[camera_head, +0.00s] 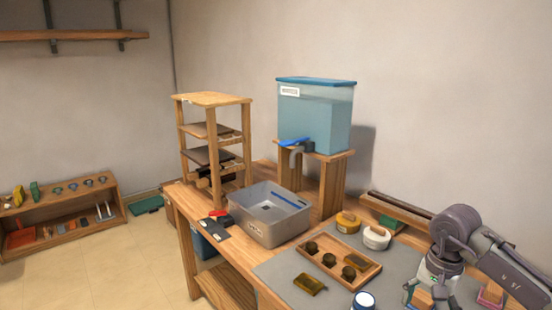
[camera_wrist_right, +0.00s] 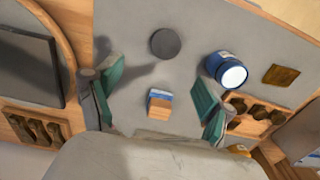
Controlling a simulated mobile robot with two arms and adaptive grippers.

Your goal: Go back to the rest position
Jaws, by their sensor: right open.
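My right gripper (camera_head: 424,294) is over the grey mat (camera_head: 276,268) at the right of the bench in the head view, pointing down. In the right wrist view (camera_wrist_right: 158,82) its two green-padded fingers are wide apart with nothing gripped. A small wooden block with a blue and white side (camera_wrist_right: 160,106) shows between the fingers on the mat. A dark round disc (camera_wrist_right: 165,43) lies beyond it. My left gripper is not in either view.
A blue jar (camera_wrist_right: 228,70) and a wooden tray with dark pieces (camera_head: 325,262) are beside the right gripper. Rolls of tape (camera_head: 376,238), a grey bin (camera_head: 254,226), a water tank (camera_head: 325,112) and a wooden rack (camera_head: 210,100) stand further off. Space above the mat is clear.

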